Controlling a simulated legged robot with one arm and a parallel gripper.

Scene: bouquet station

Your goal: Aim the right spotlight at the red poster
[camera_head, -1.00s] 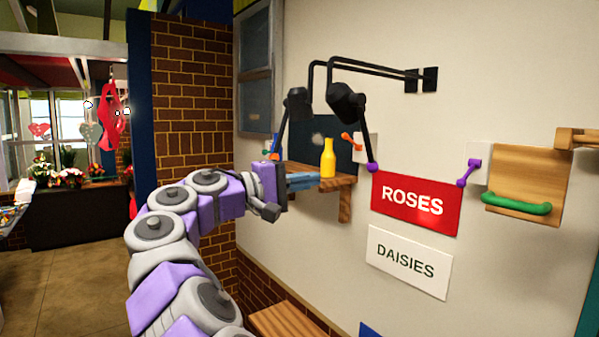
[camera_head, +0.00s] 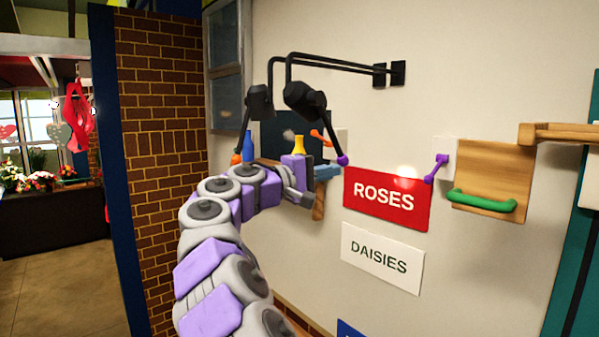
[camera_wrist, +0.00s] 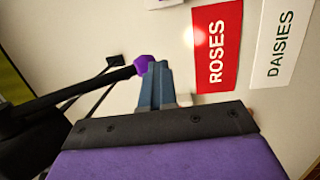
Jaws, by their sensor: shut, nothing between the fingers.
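The right spotlight (camera_head: 305,97) is a black lamp on a wall arm, with a black handle ending in a purple ball (camera_head: 343,160). The red ROSES poster (camera_head: 386,219) hangs below and right of the ball. A bright light patch lies across its top edge, right of centre; it also shows in the wrist view at the edge of the red poster (camera_wrist: 218,45). My gripper (camera_head: 332,171) has blue fingers, shut and empty, just below and left of the ball. In the wrist view the fingertips (camera_wrist: 157,66) overlap the purple ball (camera_wrist: 143,63); I cannot tell whether they touch.
The left spotlight (camera_head: 259,102) has an orange ball (camera_head: 237,159). A yellow bottle (camera_head: 299,146) and a blue bottle (camera_head: 247,145) stand behind my arm. The white DAISIES poster (camera_head: 382,262) hangs below. A purple lever (camera_head: 436,168) and green handle (camera_head: 481,202) are at right.

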